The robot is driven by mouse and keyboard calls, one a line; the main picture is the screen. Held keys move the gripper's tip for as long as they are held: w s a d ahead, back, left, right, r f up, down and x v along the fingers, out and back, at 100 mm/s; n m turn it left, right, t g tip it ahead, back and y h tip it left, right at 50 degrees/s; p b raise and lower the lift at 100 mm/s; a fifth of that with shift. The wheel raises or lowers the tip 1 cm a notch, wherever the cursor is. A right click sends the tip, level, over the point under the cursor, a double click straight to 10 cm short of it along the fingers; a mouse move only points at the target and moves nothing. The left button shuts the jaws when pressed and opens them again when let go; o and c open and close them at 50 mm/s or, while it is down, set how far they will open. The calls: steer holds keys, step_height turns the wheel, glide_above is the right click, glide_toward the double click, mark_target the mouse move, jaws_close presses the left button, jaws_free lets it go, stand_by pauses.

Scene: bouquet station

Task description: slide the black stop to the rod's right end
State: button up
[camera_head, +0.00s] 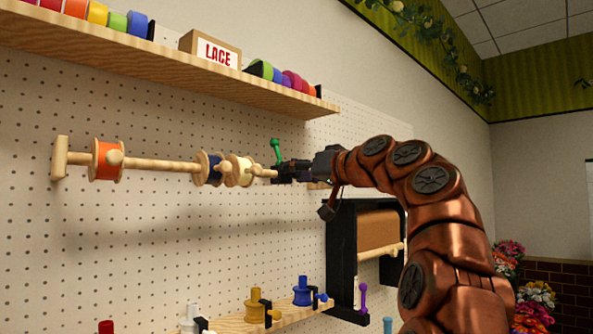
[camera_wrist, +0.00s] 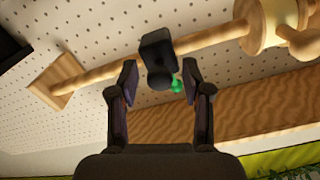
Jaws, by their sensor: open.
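The wooden rod (camera_head: 160,164) runs along the pegboard; its right end is hidden behind my gripper in the head view. In the wrist view the rod (camera_wrist: 105,73) slants from a square wooden end block (camera_wrist: 62,82) up to a cream spool (camera_wrist: 268,22). The black stop (camera_wrist: 157,52) sits on the rod between block and spool, with bare rod on both sides. My gripper (camera_wrist: 159,72) is open, its fingertips on either side of the stop's lower part; contact cannot be told. In the head view my gripper (camera_head: 284,172) is at the rod, and the stop blends with it.
Orange (camera_head: 107,160), navy (camera_head: 209,168) and cream (camera_head: 241,170) spools hang on the rod. A green peg (camera_head: 276,151) shows just above my gripper. A shelf (camera_head: 170,64) with ribbons is above; a black paper-roll holder (camera_head: 340,255) and lower shelf (camera_head: 240,325) are below.

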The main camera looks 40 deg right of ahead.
steer(key=shift+c, duration=0.3)
jaws_close()
stand_by(0.5)
